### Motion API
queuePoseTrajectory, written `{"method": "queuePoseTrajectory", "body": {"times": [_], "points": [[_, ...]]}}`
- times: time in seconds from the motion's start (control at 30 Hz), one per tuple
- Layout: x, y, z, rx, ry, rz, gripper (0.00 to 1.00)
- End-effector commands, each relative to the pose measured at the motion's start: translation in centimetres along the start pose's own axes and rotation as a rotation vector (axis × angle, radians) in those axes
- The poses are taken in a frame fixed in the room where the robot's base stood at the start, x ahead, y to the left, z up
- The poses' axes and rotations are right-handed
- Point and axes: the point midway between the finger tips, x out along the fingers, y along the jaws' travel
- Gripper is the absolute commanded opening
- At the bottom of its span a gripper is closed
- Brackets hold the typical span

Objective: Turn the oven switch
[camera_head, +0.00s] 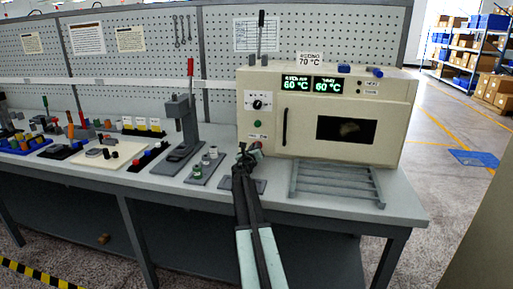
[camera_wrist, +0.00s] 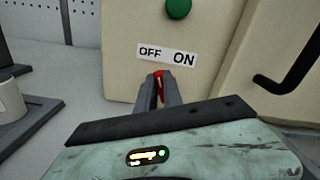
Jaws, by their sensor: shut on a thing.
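The cream oven (camera_head: 270,110) stands on the workbench, with two green displays that both read 60 °C. Its switch shows as a small red piece (camera_wrist: 158,75) in the wrist view, just under the "OFF ON" label (camera_wrist: 166,54). My gripper (camera_wrist: 158,92) is shut on this red switch, with a grey finger on each side of it. Most of the switch is hidden between the fingers, so I cannot tell which way it is set. In the head view my gripper (camera_head: 248,152) is at the lower left of the oven front.
A black dial (camera_head: 257,104) and a green button (camera_head: 257,124) are above the switch. The oven door handle (camera_head: 285,127) sticks out to the right. A metal rack (camera_head: 337,182) lies in front of the oven, and a red-handled press (camera_head: 183,125) stands to the left.

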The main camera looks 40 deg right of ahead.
Motion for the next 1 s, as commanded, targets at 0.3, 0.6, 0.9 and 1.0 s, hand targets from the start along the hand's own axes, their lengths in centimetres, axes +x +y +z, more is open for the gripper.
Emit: {"method": "queuePoseTrajectory", "body": {"times": [0.3, 0.6, 0.9, 1.0], "points": [[-0.18, 0.68, 0.14, -0.16, -0.004, 0.008, 0.0], [-0.2, 0.81, 0.17, -0.214, -0.004, 0.009, 0.0], [-0.21, 0.86, 0.2, -0.218, -0.005, 0.01, 0.0], [-0.21, 0.88, 0.21, -0.218, -0.005, 0.011, 0.16]]}}
